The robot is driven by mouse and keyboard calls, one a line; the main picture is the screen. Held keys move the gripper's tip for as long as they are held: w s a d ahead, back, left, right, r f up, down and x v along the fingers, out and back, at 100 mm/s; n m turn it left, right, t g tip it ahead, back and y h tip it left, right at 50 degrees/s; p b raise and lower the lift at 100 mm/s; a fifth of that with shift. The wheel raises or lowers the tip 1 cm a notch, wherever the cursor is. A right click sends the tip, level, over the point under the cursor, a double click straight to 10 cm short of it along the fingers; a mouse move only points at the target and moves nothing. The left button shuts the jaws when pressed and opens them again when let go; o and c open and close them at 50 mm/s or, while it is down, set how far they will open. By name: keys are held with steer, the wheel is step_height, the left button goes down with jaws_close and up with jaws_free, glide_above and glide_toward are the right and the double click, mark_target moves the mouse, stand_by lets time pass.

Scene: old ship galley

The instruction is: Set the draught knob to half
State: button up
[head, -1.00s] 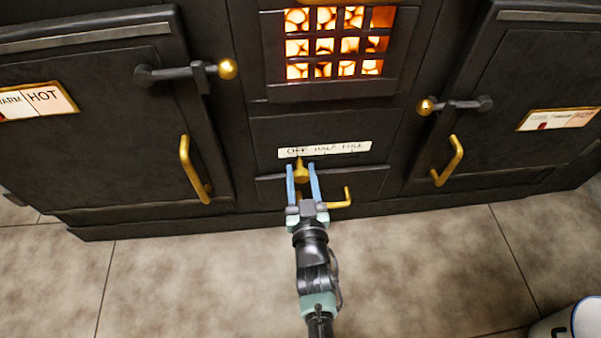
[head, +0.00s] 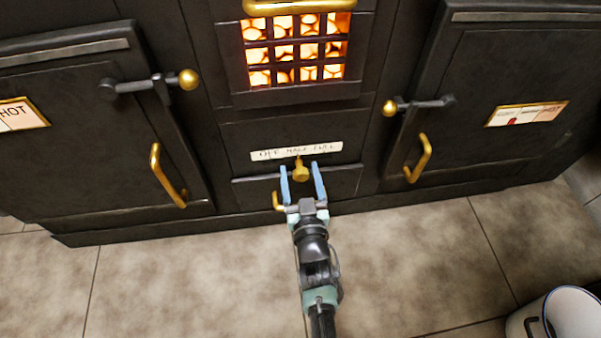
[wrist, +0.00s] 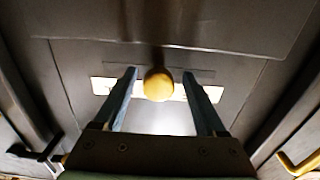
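The draught knob (head: 300,172) is a small brass knob with a thin pointer on the stove's lower middle panel. It stands under the middle of the white label (head: 270,155) reading off, half, full, with its pointer at the half mark. My gripper (head: 299,167) is open, with one blue finger on each side of the knob. In the wrist view the round knob (wrist: 158,86) sits between the fingertips with a gap on both sides. The label also shows behind it (wrist: 104,86).
A brass handle (head: 278,201) is partly hidden behind my gripper. Oven doors with brass handles (head: 168,177) (head: 418,160) flank the panel. A glowing grate (head: 297,48) is above. A white bucket (head: 562,318) stands at the lower right. The tiled floor between is clear.

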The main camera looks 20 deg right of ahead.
steer(key=p+v, duration=0.6)
steer(key=v, duration=0.7)
steer(key=shift+r, duration=0.1)
